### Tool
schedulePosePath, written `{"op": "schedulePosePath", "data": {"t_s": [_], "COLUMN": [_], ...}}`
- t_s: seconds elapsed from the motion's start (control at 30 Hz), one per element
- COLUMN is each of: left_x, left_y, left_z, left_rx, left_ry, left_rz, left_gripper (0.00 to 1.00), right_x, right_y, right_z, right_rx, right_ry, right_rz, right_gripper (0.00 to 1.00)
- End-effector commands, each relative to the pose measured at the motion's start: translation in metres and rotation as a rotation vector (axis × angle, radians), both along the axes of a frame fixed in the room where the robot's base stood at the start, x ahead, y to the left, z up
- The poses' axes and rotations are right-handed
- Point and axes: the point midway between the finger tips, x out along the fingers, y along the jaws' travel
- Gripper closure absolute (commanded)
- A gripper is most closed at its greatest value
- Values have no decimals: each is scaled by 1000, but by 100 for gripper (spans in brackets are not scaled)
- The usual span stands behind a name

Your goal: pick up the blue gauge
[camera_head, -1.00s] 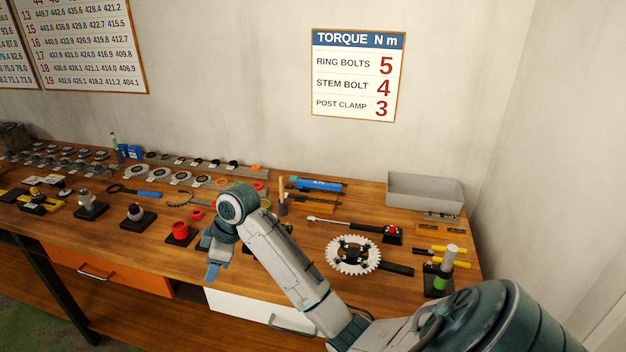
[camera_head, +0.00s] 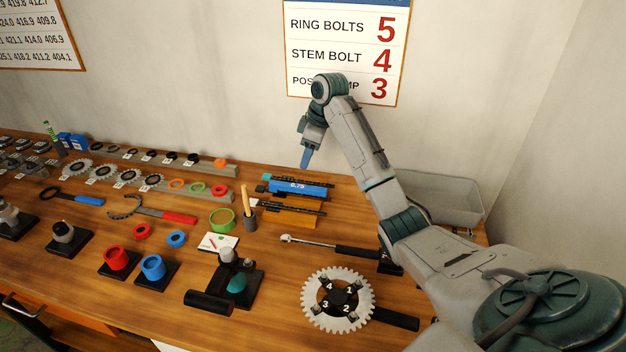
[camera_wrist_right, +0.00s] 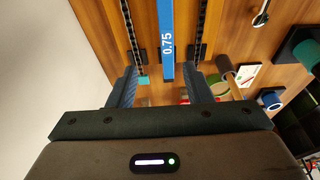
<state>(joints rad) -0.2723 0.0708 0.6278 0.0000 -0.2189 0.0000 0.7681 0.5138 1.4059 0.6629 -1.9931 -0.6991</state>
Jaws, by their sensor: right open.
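The blue gauge (camera_head: 298,187), a flat bar marked 0.75, lies near the back of the wooden bench. In the right wrist view the blue gauge (camera_wrist_right: 167,45) runs lengthwise, with a dark chain on either side. My right gripper (camera_head: 307,161) is open, pointing down above the gauge, apparently apart from it. In the wrist view my right gripper (camera_wrist_right: 162,90) has its fingers spread to either side of the gauge's line, with nothing held. My left gripper is not in view.
An orange gauge (camera_head: 292,217) lies just in front of the blue one. A wooden-handled brush (camera_head: 246,203) stands in a holder to the left. A grey tray (camera_head: 462,205) is at the back right, partly behind my arm. A chainring (camera_head: 318,286) lies in front.

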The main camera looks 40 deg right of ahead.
Motion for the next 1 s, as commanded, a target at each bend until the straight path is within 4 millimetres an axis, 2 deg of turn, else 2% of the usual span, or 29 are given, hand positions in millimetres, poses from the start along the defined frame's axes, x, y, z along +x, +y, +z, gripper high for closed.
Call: {"op": "schedulePosePath", "data": {"t_s": [0.2, 0.3, 0.43, 0.7, 0.83, 1.0], "left_x": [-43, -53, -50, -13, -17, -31], "left_y": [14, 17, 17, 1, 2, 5], "left_z": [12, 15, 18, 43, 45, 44], "left_rx": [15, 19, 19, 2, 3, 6], "left_ry": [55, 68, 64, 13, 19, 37], "left_rz": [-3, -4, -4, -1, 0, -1], "left_gripper": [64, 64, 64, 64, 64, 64], "right_x": [6, 8, 10, 14, 17, 17], "right_y": [7, 9, 10, 18, 20, 20], "right_z": [-31, -43, -50, -84, -97, -101], "right_rx": [3, 2, 1, 2, 1, 0], "right_ry": [5, 4, 2, 6, 2, 1], "right_rz": [0, 0, 0, -1, 1, 0], "right_gripper": [55, 55, 55, 55, 55, 55]}}
